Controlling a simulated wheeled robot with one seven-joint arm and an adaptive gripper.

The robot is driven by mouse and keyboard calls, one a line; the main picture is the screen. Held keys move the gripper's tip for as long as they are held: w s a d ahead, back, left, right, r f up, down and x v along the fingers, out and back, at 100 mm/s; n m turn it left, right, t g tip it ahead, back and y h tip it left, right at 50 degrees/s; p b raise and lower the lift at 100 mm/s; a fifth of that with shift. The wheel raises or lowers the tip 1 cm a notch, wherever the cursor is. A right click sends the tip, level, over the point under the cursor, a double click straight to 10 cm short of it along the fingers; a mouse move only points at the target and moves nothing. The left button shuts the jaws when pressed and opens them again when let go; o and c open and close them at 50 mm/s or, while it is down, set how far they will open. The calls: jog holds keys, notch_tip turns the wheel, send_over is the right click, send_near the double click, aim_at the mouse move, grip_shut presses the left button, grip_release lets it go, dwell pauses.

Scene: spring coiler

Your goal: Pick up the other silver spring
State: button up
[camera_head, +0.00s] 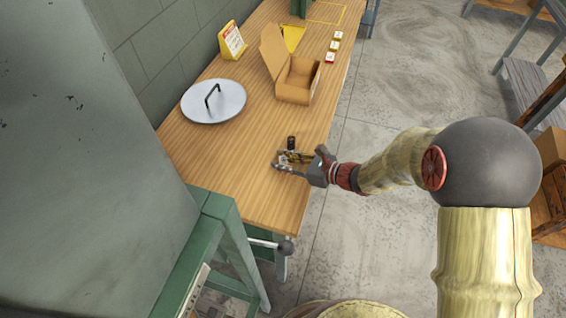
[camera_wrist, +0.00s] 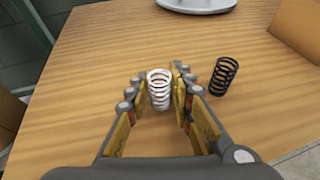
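A silver spring (camera_wrist: 160,90) stands upright on the wooden table between the two fingers of my gripper (camera_wrist: 161,88) in the wrist view. The fingers are open, one on each side of the spring, with a gap showing on the left; the right finger is close to it, and I cannot tell whether it touches.
A black spring (camera_wrist: 223,76) stands just right of my gripper; it also shows in the head view (camera_head: 291,143).

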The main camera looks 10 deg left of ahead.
grip_shut()
